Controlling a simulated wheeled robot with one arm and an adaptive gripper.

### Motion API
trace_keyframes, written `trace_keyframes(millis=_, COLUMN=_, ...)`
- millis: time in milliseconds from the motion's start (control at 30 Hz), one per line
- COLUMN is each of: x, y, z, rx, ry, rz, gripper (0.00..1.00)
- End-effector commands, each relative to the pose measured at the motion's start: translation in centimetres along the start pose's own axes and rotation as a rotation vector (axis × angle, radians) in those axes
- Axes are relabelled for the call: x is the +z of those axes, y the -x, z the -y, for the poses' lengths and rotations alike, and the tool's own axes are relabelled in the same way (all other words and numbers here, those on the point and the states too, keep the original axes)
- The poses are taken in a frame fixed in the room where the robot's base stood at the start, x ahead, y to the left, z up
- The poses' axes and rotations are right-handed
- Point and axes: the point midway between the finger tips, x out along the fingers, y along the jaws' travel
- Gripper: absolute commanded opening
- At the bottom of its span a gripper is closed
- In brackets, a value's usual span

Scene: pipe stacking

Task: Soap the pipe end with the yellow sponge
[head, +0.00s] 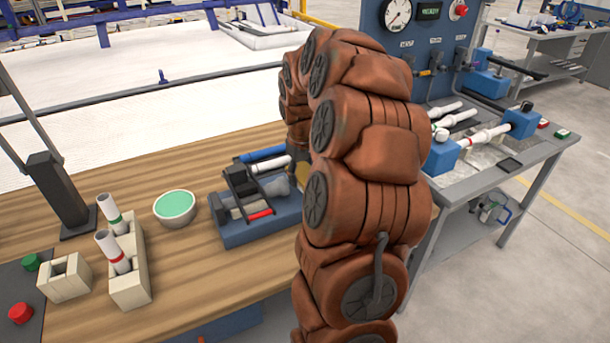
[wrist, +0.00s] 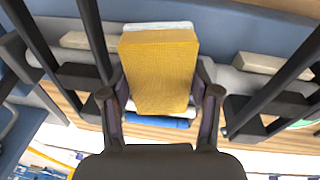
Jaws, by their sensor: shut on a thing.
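In the wrist view, my gripper (wrist: 160,97) is shut on the yellow sponge (wrist: 160,68), with a finger at each side of it. A pale white edge shows just beyond the sponge. White pipes with a green band (head: 112,210) and a red band (head: 113,250) stand slightly tilted in a wooden rack (head: 131,285) on the table.
A small wooden block holder (head: 64,278) stands left of the rack. A test bench (head: 500,165) with white pipes stands at right. Bare wood lies between bowl and front edge.

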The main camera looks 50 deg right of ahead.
Motion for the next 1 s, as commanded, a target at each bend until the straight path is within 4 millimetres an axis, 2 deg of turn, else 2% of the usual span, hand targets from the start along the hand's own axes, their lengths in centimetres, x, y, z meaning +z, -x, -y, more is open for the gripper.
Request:
trace_keyframes(millis=600, x=1.6, y=0.0, z=0.2, rx=0.000, ry=0.000, rz=0.001, gripper=0.34)
trace_keyframes(millis=1000, x=1.6, y=0.4, z=0.1, rx=0.000, ry=0.000, rz=0.001, gripper=0.34)
